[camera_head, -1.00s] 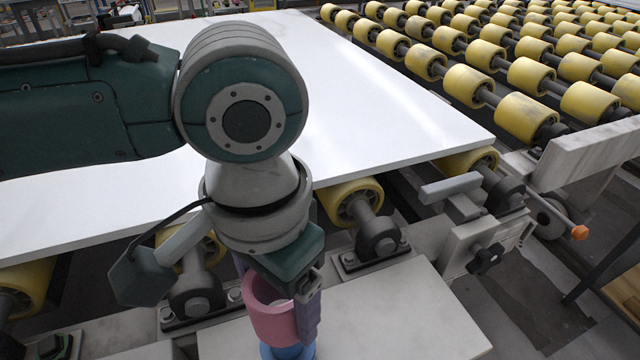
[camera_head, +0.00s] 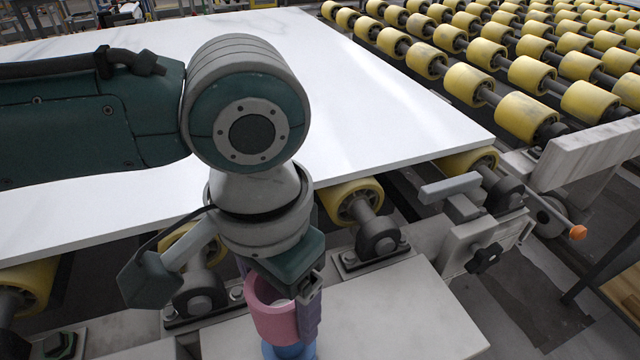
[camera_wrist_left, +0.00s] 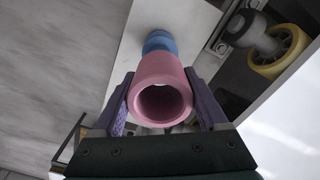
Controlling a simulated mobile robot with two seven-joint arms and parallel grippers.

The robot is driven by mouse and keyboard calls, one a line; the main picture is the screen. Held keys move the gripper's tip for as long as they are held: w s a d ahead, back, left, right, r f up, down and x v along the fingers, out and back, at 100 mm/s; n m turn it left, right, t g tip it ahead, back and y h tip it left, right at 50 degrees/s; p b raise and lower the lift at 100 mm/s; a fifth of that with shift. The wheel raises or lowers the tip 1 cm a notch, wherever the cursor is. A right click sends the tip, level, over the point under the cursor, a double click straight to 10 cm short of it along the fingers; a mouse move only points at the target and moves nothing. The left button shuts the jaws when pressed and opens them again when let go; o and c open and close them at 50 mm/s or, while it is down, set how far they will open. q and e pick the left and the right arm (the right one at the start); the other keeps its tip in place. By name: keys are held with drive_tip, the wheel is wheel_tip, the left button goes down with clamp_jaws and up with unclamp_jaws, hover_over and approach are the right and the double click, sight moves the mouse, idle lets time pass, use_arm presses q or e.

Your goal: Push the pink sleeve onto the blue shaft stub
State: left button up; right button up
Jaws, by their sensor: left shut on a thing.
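The pink sleeve (camera_head: 272,318) is a hollow cylinder standing near the bottom centre of the head view. My left gripper (camera_head: 280,305) is shut on it, with purple fingers on either side; this gripper also shows in the left wrist view (camera_wrist_left: 162,105). The blue shaft stub (camera_head: 288,350) shows directly below the sleeve, and at the sleeve's far end in the left wrist view (camera_wrist_left: 159,41). The sleeve (camera_wrist_left: 160,82) looks roughly in line with the stub. I cannot tell how far the stub reaches inside it. My right gripper is not in view.
A large white slab (camera_head: 370,110) lies on yellow rollers (camera_head: 352,200) behind the sleeve. A bare grey plate (camera_head: 390,310) lies to the right of the stub. A metal bracket with a black knob (camera_head: 484,258) stands farther right.

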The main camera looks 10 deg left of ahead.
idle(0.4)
use_arm(q)
drive_tip(key=shift+p, duration=0.45)
idle(0.5)
drive_tip(key=shift+r+p, duration=0.1)
drive_tip(key=shift+p, duration=0.3)
drive_tip(key=shift+f, duration=0.2)
drive_tip(key=shift+f+b, duration=0.3)
drive_tip(key=shift+f+b, duration=2)
drive_tip(key=shift+f, duration=1.15)
drive_tip(key=o, duration=1.4)
drive_tip(key=shift+c, duration=0.2)
